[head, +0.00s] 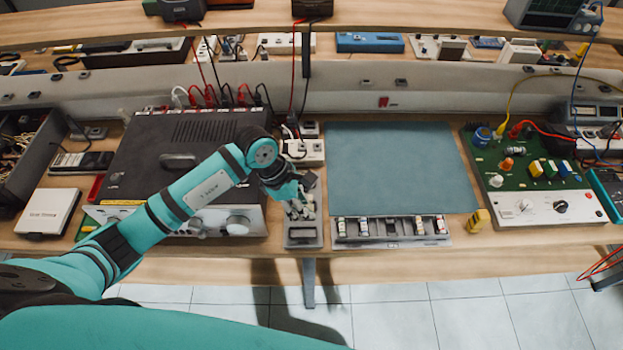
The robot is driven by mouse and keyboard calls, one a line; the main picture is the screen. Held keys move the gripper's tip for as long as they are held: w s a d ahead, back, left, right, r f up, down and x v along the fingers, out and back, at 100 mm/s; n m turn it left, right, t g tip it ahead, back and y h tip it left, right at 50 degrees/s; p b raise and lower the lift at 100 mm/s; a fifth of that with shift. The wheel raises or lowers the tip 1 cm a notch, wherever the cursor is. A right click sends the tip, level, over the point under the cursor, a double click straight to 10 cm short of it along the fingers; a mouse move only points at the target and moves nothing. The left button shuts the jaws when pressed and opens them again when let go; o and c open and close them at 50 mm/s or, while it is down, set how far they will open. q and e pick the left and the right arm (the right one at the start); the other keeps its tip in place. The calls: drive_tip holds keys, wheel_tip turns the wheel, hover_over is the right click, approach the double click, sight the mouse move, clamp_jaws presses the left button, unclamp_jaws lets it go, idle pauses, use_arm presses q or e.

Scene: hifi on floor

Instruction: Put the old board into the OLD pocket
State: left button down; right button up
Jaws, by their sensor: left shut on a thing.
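My left gripper (302,211) is over a narrow grey pocket tray (304,242) near the front edge of the bench. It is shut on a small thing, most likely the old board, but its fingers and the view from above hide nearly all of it. I cannot tell whether the held thing touches the tray. No lettering for OLD can be read on the tray. My right gripper is not in view.
A grey rack (391,243) with several small parts stands just right of the tray. Behind it lies a clear blue-grey mat (400,165). A black hifi unit (150,150) is left, under my arm. A green circuit panel (530,165) and yellow block (478,220) are right.

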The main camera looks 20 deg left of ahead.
use_arm(q)
drive_tip(key=f+b, duration=0.3)
drive_tip(key=f, duration=0.1)
drive_tip(key=shift+s, duration=0.35)
drive_tip(key=shift+s+f+b, duration=0.2)
drive_tip(key=shift+f+b, duration=0.15)
drive_tip(key=shift+f, duration=0.2)
drive_tip(key=shift+w+f, duration=0.1)
drive_tip(key=shift+d, duration=0.15)
idle(0.4)
drive_tip(key=shift+b, duration=0.35)
idle(0.5)
